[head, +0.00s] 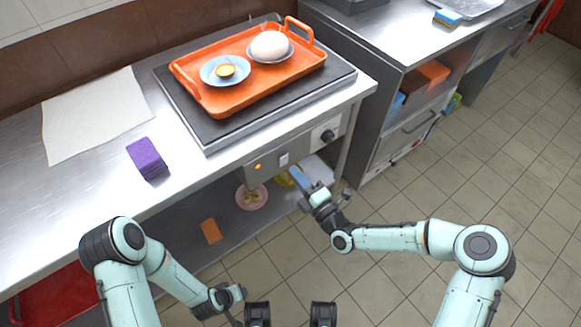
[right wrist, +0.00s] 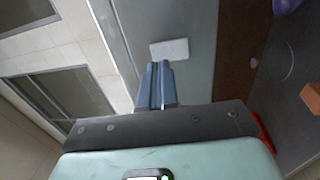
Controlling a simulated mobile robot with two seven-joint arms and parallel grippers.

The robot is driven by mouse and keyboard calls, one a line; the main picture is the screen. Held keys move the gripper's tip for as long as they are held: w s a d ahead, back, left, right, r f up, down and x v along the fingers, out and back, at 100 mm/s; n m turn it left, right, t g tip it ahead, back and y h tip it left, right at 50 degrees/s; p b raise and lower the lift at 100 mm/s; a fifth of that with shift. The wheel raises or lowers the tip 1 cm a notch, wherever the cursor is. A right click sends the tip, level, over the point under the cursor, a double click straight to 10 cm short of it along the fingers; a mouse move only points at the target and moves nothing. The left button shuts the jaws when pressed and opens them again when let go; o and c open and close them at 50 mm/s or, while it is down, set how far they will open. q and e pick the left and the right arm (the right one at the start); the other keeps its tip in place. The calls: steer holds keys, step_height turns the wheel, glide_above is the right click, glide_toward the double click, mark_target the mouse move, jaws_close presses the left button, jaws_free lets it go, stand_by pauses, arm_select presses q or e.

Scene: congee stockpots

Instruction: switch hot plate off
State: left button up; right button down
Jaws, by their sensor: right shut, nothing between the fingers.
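The hot plate (head: 219,136) is a dark flat slab on the steel counter. Its front panel (head: 306,148) carries an orange light (head: 258,167) that looks lit, a pale rocker switch (head: 284,159) and a dark knob (head: 328,136). My right gripper (head: 299,177) is shut and empty, its blue fingers just in front of and below the switch. In the right wrist view the shut fingers (right wrist: 155,83) point at the white switch (right wrist: 169,49); I cannot tell if they touch it. My left gripper (head: 231,297) is low in the head view, its fingers unclear.
An orange tray (head: 226,101) with a blue bowl (head: 225,70) and a white round item (head: 270,46) rests on the hot plate. A purple block (head: 148,158) and a white cloth (head: 92,113) lie to the left. A pink bowl (head: 252,198) sits on the shelf below.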

mark_target(284, 159)
steer(key=shift+x, duration=1.2)
steer(key=shift+w+a, duration=0.25)
steer(key=shift+w, duration=0.15)
steer(key=shift+r, duration=0.1)
